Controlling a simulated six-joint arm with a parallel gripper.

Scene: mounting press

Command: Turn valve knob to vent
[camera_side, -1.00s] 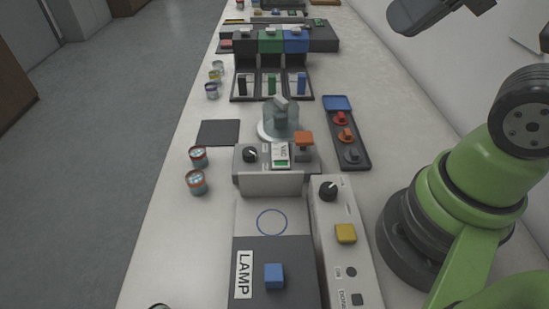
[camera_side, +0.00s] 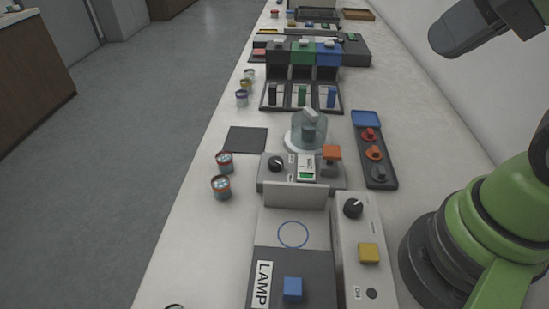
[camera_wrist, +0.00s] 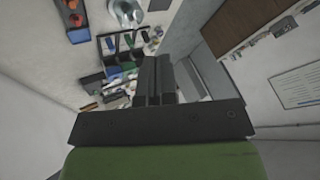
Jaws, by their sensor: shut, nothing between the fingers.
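A black round knob (camera_side: 277,164) with a white pointer mark sits at the left of a grey unit (camera_side: 335,184), beside a small display showing green. Behind it stands a clear domed chamber (camera_side: 309,130) on a white round base. A second black knob (camera_side: 353,208) with a white mark sits on the long white control box (camera_side: 348,250). I cannot read which knob is marked vent. My gripper (camera_side: 450,42) is high at the upper right, well away from both knobs. In the wrist view its dark fingers (camera_wrist: 158,80) are together and empty.
An orange knob-like part (camera_side: 331,152) rises at the unit's right. A dark tray (camera_side: 378,160) with red, orange and grey parts lies to the right. Tins (camera_side: 222,186) stand left, near the bench edge. A blue button (camera_side: 292,289) and yellow button (camera_side: 368,253) are in front.

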